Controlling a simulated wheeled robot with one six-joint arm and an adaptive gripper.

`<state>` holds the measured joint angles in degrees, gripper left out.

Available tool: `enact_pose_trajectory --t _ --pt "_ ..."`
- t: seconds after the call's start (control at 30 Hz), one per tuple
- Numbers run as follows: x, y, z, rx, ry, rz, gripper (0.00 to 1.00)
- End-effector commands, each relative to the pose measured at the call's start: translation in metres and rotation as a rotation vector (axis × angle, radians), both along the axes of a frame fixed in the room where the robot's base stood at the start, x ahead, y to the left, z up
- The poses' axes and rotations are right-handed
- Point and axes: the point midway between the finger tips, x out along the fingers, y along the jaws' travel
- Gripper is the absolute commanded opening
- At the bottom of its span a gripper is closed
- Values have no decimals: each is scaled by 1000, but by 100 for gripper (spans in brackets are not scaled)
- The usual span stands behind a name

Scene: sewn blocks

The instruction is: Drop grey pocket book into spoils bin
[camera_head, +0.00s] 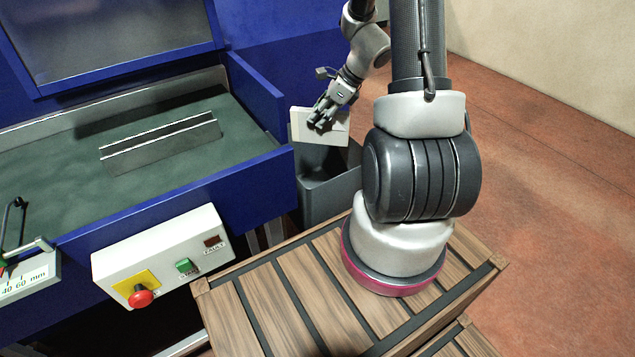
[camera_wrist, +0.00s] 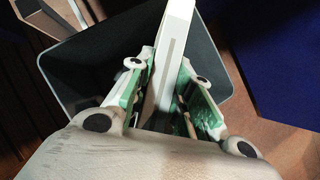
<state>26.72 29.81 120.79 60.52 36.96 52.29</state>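The pocket book shows as a pale grey-white block (camera_head: 336,128) in the head view. In the wrist view the book (camera_wrist: 172,60) stands edge-on between the two fingers. My gripper (camera_head: 322,118) is shut on it; in the wrist view the gripper (camera_wrist: 166,95) has a finger on each side of the book. The spoils bin (camera_head: 328,190) is a dark grey open bin below the book. In the wrist view the bin's rim (camera_wrist: 85,40) lies around and beneath the held book. The bin's floor is mostly hidden.
A blue machine bench (camera_head: 215,200) with a green bed stands left of the bin, its side wall close to the bin. A metal fence (camera_head: 160,143) sits on the bed. A control box (camera_head: 160,255) is on the front. Red floor (camera_head: 540,160) is clear at right.

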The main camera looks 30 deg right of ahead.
Motion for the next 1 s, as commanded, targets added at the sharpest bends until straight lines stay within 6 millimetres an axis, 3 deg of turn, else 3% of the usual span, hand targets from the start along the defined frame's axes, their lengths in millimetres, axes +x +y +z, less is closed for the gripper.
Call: enact_pose_trajectory --t 0.03,0.13,0.53,1.0 --pt "0 0 0 0 0 0 28" --pt "0 0 0 0 0 0 46" --pt "-2 -3 6 -1 -2 0 46" --pt "-35 -41 85 -2 -3 0 46"
